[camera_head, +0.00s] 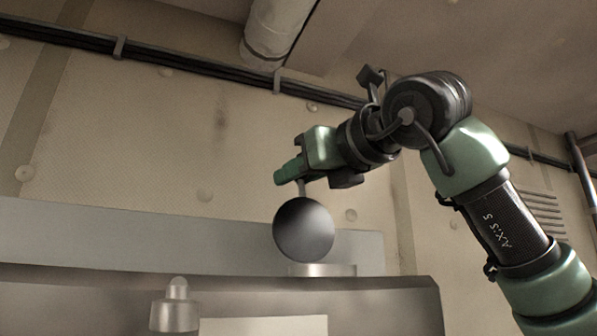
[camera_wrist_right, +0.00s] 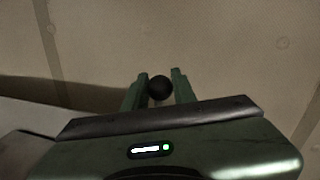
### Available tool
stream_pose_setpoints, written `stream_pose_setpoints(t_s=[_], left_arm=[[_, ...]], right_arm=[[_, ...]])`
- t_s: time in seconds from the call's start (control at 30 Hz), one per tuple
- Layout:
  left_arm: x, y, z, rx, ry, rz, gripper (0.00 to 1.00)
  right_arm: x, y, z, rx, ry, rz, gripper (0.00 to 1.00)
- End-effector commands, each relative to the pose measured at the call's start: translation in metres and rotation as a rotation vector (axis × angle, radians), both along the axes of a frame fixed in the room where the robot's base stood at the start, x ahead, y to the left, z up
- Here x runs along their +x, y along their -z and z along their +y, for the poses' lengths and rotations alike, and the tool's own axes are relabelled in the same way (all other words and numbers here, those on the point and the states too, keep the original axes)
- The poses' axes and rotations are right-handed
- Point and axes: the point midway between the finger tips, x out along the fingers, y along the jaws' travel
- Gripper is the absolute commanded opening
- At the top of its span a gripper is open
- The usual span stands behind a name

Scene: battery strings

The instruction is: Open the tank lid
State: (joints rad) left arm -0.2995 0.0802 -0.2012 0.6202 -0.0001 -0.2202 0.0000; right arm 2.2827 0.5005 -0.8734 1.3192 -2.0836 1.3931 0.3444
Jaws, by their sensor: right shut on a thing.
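The tank lid (camera_head: 304,230) shows in the head view as a round dark grey disc, its broad face turned toward me. It stands steeply tilted above the left part of a short pale metal collar (camera_head: 330,270) on top of the tank (camera_head: 385,306). My right gripper (camera_head: 287,175) is just above the lid, with a thin stem running between them. In the right wrist view a dark round knob (camera_wrist_right: 160,88) sits between its two green fingers, and the gripper is shut on it. The collar's inside is hidden. My left gripper is not in view.
A small metal fitting with a rounded top (camera_head: 177,306) stands at the tank's front left. A beige wall (camera_head: 130,150) rises behind, with black cables (camera_head: 190,62) along it and a thick pipe (camera_head: 278,30) overhead. The space left of the lid looks free.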

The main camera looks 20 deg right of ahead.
Motion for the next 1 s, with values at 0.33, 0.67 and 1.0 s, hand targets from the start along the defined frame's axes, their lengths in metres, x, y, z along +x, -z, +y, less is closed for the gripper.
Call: stream_pose_setpoints(t_s=[0.33, 0.67, 1.0], left_arm=[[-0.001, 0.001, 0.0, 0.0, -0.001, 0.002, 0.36], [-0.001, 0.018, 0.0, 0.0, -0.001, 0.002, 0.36], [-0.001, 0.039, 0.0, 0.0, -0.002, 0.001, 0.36]], right_arm=[[0.003, 0.005, 0.001, -0.005, 0.001, 0.012, 0.47], [-0.02, 0.008, -0.006, -0.003, 0.0, 0.007, 0.47], [-0.064, 0.008, -0.019, -0.004, 0.001, 0.015, 0.47]])
